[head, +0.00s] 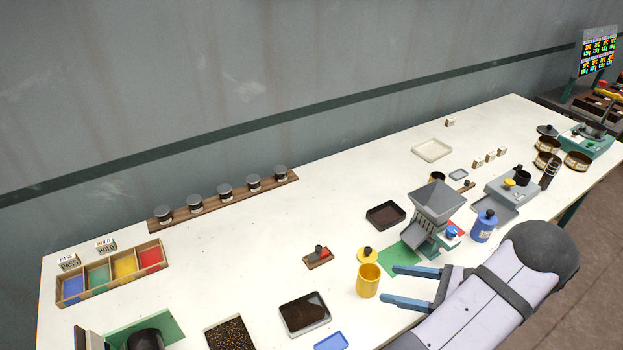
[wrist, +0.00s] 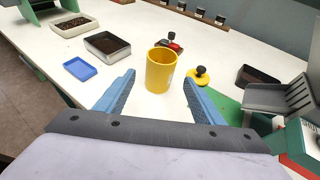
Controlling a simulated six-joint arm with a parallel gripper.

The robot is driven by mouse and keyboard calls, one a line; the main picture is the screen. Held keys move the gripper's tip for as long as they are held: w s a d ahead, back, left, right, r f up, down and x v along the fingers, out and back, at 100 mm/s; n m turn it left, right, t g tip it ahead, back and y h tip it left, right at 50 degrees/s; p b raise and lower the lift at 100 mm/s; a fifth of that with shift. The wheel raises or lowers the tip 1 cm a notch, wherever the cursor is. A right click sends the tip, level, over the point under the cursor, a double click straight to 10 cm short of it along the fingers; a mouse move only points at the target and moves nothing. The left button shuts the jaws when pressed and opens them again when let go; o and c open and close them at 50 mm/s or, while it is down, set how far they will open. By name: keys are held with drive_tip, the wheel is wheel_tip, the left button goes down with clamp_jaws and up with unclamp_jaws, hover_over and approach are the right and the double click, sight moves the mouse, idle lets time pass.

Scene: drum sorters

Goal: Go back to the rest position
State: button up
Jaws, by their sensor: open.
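My gripper (head: 408,286) is open, with its two blue fingers spread apart. It is low over the white table (head: 240,245), near the front edge on the right. In the wrist view my gripper (wrist: 158,98) shows nothing held between its fingers. A yellow cup (head: 368,281) stands upright just beyond the fingertips, left of them in the head view. The yellow cup (wrist: 160,70) is ahead of the gap between the fingers in the wrist view, and its opening looks empty. I cannot tell whether a finger touches it.
The table's left middle is clear.

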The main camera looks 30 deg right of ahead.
drive_tip(key=shift+w+a+r+n, duration=0.2)
drive_tip(key=shift+r+n, duration=0.1)
drive_tip(key=shift+r, duration=0.1)
drive_tip(key=a+r+n+g+h, duration=0.2)
drive_tip(key=a+n+g, duration=0.3)
drive_tip(key=a+n, duration=0.9)
drive_tip(key=a+r+n+g+h, duration=0.2)
drive_tip(key=a+n+g+h, duration=0.2)
drive_tip(key=a+n, duration=1)
drive_tip(key=n+g, duration=0.1)
drive_tip(key=g, duration=0.1)
drive_tip(key=shift+w+a+g+h, duration=0.3)
drive_tip(key=shift+w, duration=0.05)
drive_tip(key=shift+o, duration=0.9)
drive_tip(key=o, duration=0.8)
drive_tip(key=w+d+r+m+p, duration=0.3)
drive_tip(key=r+m+p, duration=0.3)
drive_tip(key=r+m, duration=0.1)
drive_tip(key=w+d+r+m+p, duration=0.4)
drive_tip(key=r+m+p, duration=0.3)
drive_tip(key=m, duration=0.3)
drive_tip(key=shift+w+r+m, duration=0.15)
drive_tip(key=shift+m, duration=0.15)
